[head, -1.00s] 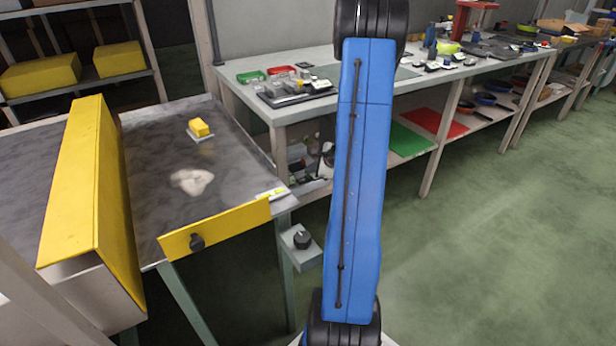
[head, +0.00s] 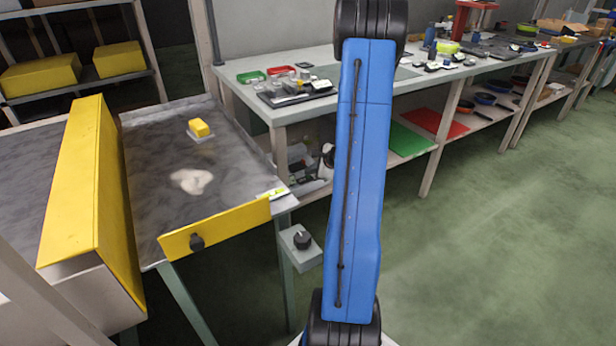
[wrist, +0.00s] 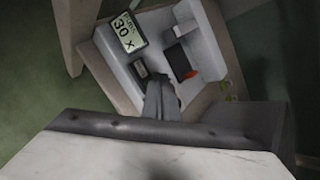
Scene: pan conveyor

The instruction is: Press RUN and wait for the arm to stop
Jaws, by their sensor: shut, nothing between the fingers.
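In the wrist view a pale control box (wrist: 205,28) carries a display (wrist: 127,30) reading 30 x. A small dark panel (wrist: 142,70) sits below the display, and a dark part with a red piece (wrist: 188,74) is to its right. I cannot read the word RUN on any of them. My gripper (wrist: 160,88) is shut and empty, its fingers pointing at the box near the small dark panel. I cannot tell whether the tips touch it. The head view shows my blue arm, but not the gripper.
In the head view a grey worktop (head: 160,150) bears a pale patch (head: 192,181) and a small yellow block (head: 200,128). A tall yellow guard (head: 75,180) stands at its left. A yellow panel (head: 225,224) runs along the front. A bench (head: 235,92) with tools stands behind; green floor lies right.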

